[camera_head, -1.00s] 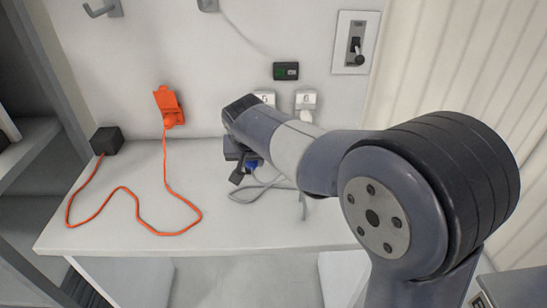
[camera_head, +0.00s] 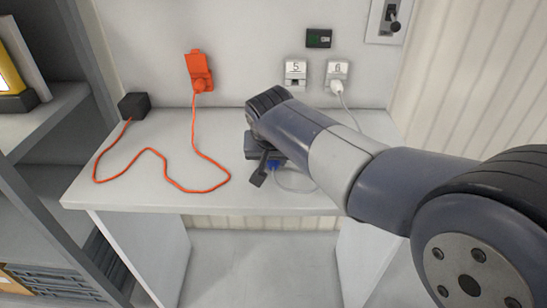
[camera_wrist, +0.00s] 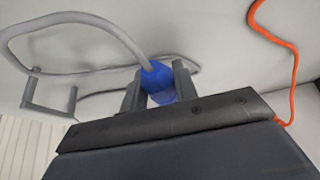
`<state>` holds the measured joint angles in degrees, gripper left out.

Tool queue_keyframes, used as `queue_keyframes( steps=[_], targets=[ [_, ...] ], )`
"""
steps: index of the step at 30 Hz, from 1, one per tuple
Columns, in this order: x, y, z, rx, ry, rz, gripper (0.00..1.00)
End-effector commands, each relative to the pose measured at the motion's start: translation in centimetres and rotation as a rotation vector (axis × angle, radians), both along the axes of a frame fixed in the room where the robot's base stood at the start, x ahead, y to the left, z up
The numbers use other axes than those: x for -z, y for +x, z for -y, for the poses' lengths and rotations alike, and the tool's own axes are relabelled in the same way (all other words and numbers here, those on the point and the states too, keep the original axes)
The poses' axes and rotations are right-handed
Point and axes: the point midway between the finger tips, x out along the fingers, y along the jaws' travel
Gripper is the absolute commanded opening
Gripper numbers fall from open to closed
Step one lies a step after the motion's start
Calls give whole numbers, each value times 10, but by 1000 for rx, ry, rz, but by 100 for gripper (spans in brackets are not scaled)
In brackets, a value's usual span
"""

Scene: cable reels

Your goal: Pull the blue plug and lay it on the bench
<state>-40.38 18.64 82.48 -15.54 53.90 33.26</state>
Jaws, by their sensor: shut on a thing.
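The blue plug (camera_wrist: 158,82) sits between the two fingers of my gripper (camera_wrist: 160,90) in the wrist view, with a grey cable running from its end.
An orange plug (camera_head: 199,72) is in an orange socket, its orange cord (camera_head: 207,160) looping over the bench's left side to a black block (camera_head: 133,106). A white plug (camera_head: 337,86) is in socket 6. Grey shelves stand at left. The bench's front middle is clear.

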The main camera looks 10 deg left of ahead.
Motion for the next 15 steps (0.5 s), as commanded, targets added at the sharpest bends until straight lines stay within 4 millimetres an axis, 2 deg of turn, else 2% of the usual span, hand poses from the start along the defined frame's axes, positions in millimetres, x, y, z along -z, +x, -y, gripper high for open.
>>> queue_keyframes(
  steps=[9,10,15],
  targets=[
    [3,0,0,0,0,0,0],
    [3,0,0,0,0,0,30],
    [3,0,0,0,0,0,44]
  ],
)
